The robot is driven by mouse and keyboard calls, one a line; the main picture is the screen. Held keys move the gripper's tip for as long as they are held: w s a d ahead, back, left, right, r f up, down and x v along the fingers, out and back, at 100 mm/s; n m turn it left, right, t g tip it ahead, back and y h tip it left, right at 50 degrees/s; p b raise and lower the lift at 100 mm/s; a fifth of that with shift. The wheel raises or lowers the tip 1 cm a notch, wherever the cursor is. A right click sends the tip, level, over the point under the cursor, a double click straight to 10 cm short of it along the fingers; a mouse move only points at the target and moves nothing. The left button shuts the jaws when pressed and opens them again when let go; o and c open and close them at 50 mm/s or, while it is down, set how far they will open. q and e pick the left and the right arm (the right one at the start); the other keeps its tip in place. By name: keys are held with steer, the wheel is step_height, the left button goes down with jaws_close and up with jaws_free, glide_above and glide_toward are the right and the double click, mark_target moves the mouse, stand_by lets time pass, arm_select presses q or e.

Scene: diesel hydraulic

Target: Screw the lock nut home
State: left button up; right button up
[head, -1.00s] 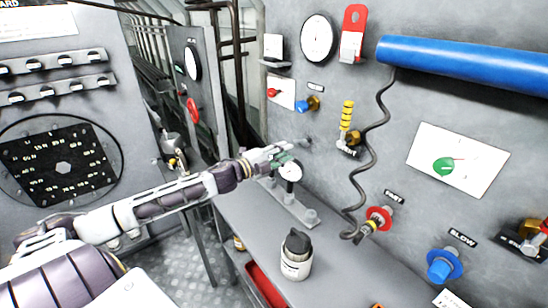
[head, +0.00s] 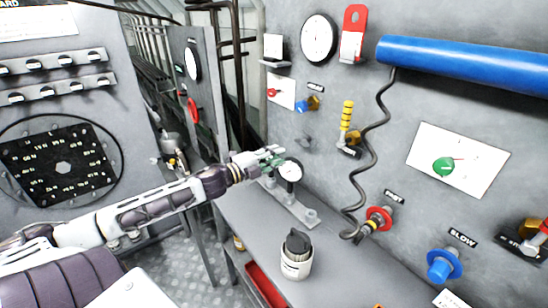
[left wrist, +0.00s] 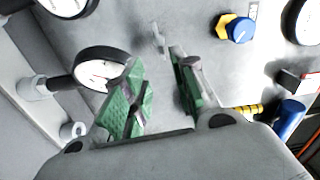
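My left gripper (head: 270,158) is in front of the grey wall panel. Its green-padded fingers (left wrist: 160,88) are apart with nothing between them in the left wrist view. A small grey fitting (head: 307,141) sticks out of the panel, a short way beyond and right of the fingertips. It also shows in the left wrist view (left wrist: 159,40), past the gap between the fingers and not touched. A blue knob with a yellow collar (head: 311,104) is above it, and also in the left wrist view (left wrist: 237,29). I cannot tell for sure which part is the lock nut. My right gripper is out of view.
A gauge (head: 290,171) on a bench fixture stands close to my left gripper. A dark-lidded jar (head: 296,262) is on the bench. A yellow-ringed lever (head: 346,117), a coiled black hose (head: 370,150) and a red valve (head: 379,218) are farther right.

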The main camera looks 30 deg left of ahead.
arm_select(q)
steer(key=shift+s, duration=0.1)
stand_by(0.3)
steer(key=o, duration=0.6)
steer(key=shift+s+f, duration=0.1)
steer(key=shift+f, duration=0.15)
steer(key=shift+c, duration=0.2)
steer(key=o, duration=0.5)
steer(key=shift+s+a+f, duration=0.15)
steer(key=shift+s+f, duration=0.1)
steer(key=shift+f, duration=0.45)
steer(key=shift+o, duration=1)
steer(key=shift+s+a+f+g, duration=0.15)
steer(key=shift+a+f+g, duration=0.05)
steer(key=shift+g, duration=0.1)
steer(key=n, duration=0.6)
steer(key=r+n, duration=0.1)
steer(key=n, duration=0.5)
steer(key=a+r+n, duration=0.1)
steer(key=n, duration=0.5)
steer(key=shift+s+a, duration=0.1)
steer(key=shift+s, duration=0.25)
